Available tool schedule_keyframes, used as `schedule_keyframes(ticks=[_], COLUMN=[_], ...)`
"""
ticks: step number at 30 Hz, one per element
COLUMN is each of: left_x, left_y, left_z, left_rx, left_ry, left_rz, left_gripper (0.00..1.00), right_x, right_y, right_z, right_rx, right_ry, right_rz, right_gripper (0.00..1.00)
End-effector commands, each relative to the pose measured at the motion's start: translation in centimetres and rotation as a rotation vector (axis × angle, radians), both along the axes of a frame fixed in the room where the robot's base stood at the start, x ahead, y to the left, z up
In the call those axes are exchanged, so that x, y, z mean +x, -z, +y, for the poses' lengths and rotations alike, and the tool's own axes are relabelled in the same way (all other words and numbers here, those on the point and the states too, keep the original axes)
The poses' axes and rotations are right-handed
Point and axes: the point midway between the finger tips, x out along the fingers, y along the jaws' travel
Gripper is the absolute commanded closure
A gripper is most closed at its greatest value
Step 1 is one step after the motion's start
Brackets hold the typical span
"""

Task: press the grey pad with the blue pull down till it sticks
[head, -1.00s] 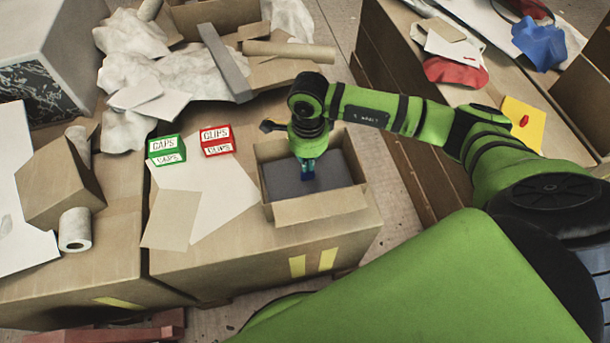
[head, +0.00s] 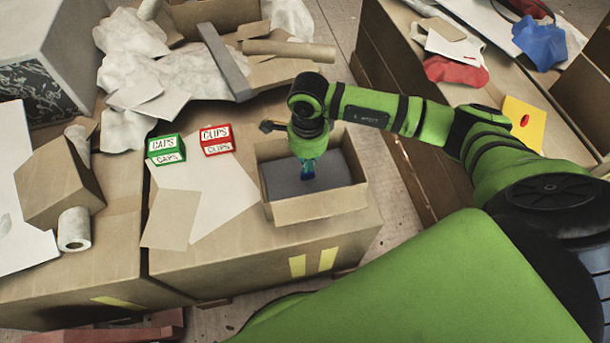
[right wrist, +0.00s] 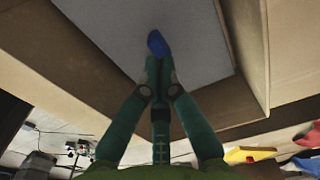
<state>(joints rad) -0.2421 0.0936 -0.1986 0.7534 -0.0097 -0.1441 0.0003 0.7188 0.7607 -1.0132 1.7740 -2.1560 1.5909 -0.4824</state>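The grey pad (head: 283,180) lies flat inside a small open cardboard box (head: 318,208); it fills much of the wrist view (right wrist: 205,38). My right gripper (head: 308,168) points down into the box over the pad. In the right wrist view, its two fingers (right wrist: 158,66) come together at the blue pull (right wrist: 158,43), which shows just past the fingertips. The fingers look shut on the pull. They hide part of it and of the pad's middle. I cannot tell whether the pad touches what is below it. My left gripper is not in view.
The box's walls stand close around the gripper. A red clips box (head: 216,140) and a green caps box (head: 166,150) stand to the left, near bare paper sheets (head: 205,195). Crumpled paper and a grey bar (head: 226,62) lie behind. Another bench is at the right.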

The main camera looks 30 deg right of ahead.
Motion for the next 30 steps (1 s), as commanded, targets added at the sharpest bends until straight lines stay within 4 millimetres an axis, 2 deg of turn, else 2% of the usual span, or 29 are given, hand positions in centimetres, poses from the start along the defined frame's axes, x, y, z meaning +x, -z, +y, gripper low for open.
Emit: schedule_keyframes(ticks=[30], left_x=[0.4], left_y=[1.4], left_z=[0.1], left_rx=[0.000], left_ry=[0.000], left_rz=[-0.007], left_gripper=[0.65], right_x=[0.0], right_y=[1.7], right_z=[0.0], right_rx=[0.000], right_ry=[0.000], right_rz=[0.000], right_gripper=[1.00])
